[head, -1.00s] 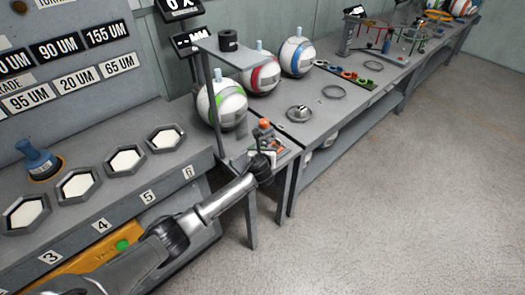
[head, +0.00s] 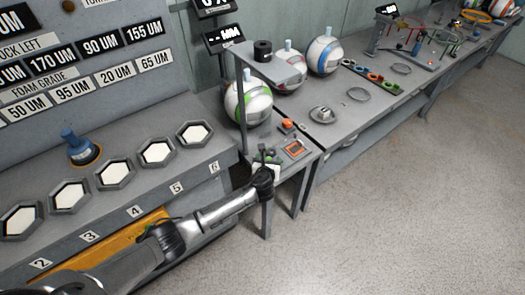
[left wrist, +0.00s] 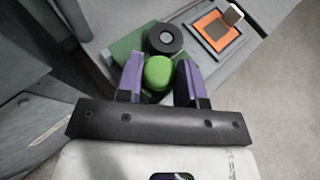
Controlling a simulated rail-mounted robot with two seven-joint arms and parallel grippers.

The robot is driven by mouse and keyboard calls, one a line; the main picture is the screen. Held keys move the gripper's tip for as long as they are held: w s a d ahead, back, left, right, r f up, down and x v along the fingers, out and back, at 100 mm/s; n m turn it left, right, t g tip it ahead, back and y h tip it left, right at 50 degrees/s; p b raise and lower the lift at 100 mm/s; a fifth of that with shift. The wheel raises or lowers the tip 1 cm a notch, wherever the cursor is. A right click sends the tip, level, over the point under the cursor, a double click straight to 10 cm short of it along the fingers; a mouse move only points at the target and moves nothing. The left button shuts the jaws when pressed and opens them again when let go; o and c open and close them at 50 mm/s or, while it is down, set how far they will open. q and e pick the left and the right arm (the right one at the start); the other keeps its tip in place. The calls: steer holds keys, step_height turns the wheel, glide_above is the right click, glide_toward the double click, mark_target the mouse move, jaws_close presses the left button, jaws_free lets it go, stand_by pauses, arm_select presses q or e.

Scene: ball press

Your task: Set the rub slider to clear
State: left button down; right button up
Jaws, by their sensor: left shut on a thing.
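My left gripper (head: 265,168) is at the small side stand (head: 270,140), at the near-left side of an orange-framed panel (head: 296,149). In the left wrist view the purple fingers of the left gripper (left wrist: 159,80) are shut on a rounded green knob (left wrist: 158,72). The fingers hide its sides, and its base is not clear. A green plate (left wrist: 130,44) lies behind it. The orange panel also shows there (left wrist: 212,30), with a brown and white piece on it. No slider label or "clear" mark is readable. My right gripper is not in view.
A black cylinder (head: 262,50) stands on the raised shelf (head: 275,68) above the stand. Several balls, including a green and white one (head: 248,101), stand behind. The hexagonal recesses (head: 157,152) line the left bench. Open floor (head: 400,190) lies to the right.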

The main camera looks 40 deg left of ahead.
arm_select(q)
steer(key=shift+r, duration=0.1)
steer(key=c, duration=1.1)
jaws_free()
steer(key=o, duration=0.3)
steer(key=shift+s+a, duration=0.1)
steer(key=shift+s, duration=0.15)
steer(key=shift+o, duration=0.2)
steer(key=shift+w, duration=0.1)
